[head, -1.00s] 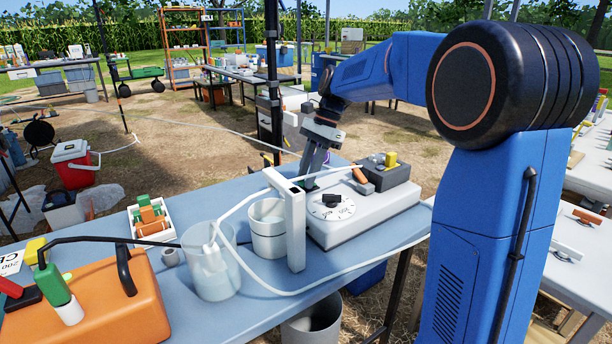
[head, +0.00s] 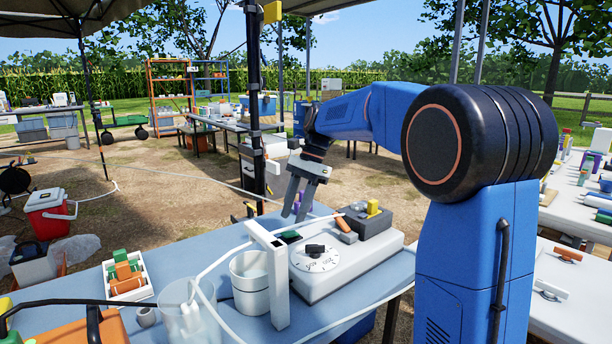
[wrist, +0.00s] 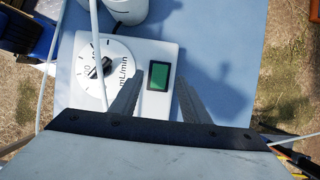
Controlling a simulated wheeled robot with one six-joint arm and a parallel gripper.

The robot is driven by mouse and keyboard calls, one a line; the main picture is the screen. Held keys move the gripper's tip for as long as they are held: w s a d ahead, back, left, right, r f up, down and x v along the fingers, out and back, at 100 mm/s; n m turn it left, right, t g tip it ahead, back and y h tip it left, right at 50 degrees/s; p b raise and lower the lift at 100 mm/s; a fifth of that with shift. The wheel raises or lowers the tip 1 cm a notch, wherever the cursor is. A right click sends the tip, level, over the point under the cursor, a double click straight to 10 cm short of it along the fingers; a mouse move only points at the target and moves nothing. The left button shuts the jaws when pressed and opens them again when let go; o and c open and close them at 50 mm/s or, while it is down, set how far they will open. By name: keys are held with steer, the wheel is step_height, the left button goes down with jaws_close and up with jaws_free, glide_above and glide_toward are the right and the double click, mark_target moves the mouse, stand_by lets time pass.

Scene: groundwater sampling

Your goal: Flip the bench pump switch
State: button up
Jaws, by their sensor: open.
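The bench pump (head: 345,268) is a pale box on the blue table, with a round numbered dial on top. Its switch (head: 290,237) is a green rectangle in a dark frame near the pump's far left corner. The wrist view shows the switch (wrist: 159,75) bright green, to the right of the dial (wrist: 103,66). My gripper (head: 295,209) hangs above the switch, pointing down, with its fingers apart and nothing between them. In the wrist view, the fingers of my gripper (wrist: 156,88) lie on either side of the switch. The fingers look clear of the pump.
A white upright post (head: 277,285) carrying the tube stands left of the pump, beside a white cup (head: 249,283) and a clear beaker (head: 187,318). A dark pump head (head: 362,222) with a yellow knob sits at the back right.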

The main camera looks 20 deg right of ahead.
steer(key=v, duration=1.3)
steer(key=shift+r, duration=0.2)
steer(key=s+f+n+t+h, duration=0.1)
steer(key=s+f+n, duration=0.3)
steer(key=s+f, duration=0.4)
steer(key=s+f+n+t+h, duration=0.2)
steer(key=s+f+n, duration=0.3)
steer(key=s, duration=1)
steer(key=s+f+n+t+h, duration=0.1)
steer(key=s+f+n+t, duration=0.2)
steer(key=s+f, duration=0.8)
steer(key=shift+s+f+n, duration=0.25)
steer(key=shift+s+n, duration=0.55)
steer(key=shift+n, duration=0.4)
steer(key=shift+d, duration=0.1)
